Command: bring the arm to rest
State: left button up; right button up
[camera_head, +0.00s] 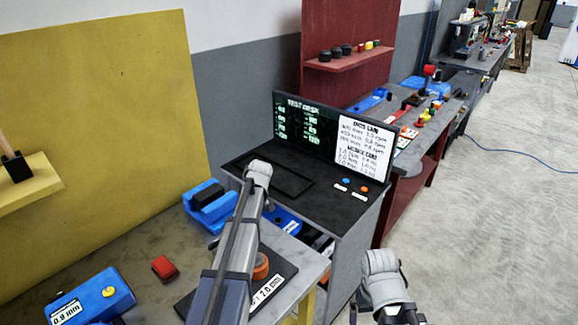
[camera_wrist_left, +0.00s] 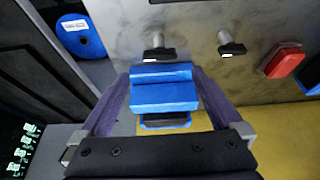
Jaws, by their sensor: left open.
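My left gripper (camera_wrist_left: 163,82) is open, its two purple fingers spread in the left wrist view. A blue stepped block (camera_wrist_left: 165,98) with a dark base shows between the fingers; I cannot tell how far below the tips it lies. A blue block with a black part (camera_head: 208,203), probably the same one, sits at the far edge of the grey bench (camera_head: 150,240) in the head view. My left arm crosses the middle of the head view, and its gripper cannot be made out there. Part of my right arm shows at lower right; its gripper is out of view.
On the bench are a red block (camera_head: 164,267), a labelled blue box (camera_head: 85,300) and a black labelled plate (camera_head: 284,284). A yellow panel (camera_head: 100,110) stands behind. A dark test desk with screens (camera_head: 308,130) adjoins. Open floor (camera_head: 500,200) lies at right.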

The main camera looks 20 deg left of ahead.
pick_arm(q)
jog(key=shift+b+x, duration=3.5)
jog(key=shift+x, duration=0.4)
jog(key=shift+r, duration=0.15)
